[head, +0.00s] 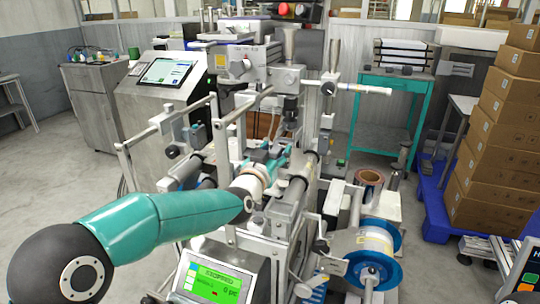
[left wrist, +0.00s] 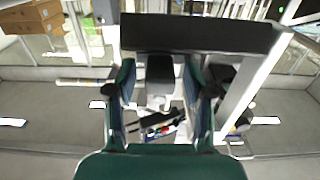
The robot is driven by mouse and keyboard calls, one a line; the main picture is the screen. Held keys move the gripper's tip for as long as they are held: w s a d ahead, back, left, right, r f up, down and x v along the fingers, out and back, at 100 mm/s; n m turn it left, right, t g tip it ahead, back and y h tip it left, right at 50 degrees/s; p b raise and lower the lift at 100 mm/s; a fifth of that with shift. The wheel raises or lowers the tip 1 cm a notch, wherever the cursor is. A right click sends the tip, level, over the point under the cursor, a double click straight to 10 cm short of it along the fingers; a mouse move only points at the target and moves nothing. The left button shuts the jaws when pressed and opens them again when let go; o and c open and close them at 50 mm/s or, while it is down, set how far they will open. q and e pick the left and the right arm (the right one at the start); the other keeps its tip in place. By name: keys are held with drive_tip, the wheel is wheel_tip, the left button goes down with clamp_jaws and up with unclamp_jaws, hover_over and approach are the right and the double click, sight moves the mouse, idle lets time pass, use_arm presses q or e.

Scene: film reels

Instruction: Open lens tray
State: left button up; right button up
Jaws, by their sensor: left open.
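My left gripper (head: 268,158) reaches in from the left to the middle of the film reel machine (head: 235,240). In the left wrist view my left gripper (left wrist: 158,90) is open, with its two fingers spread on either side of a dark block (left wrist: 160,68). The block sits under a wide dark bar (left wrist: 200,33). I cannot tell whether the fingers touch the block. I cannot make out the lens tray for certain in either view. My right gripper is in neither view.
A green status screen (head: 212,281) is at the machine's lower front. A blue-flanged film reel (head: 362,250) is at its lower right. Metal rails and rollers crowd around my gripper. Stacked cartons (head: 500,130) stand at the right. Floor at the left is clear.

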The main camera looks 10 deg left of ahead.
use_arm(q)
drive_tip(key=s+a, duration=0.2)
drive_tip(key=s, duration=0.9)
drive_tip(key=shift+s+a, duration=0.15)
drive_tip(key=shift+s, duration=0.2)
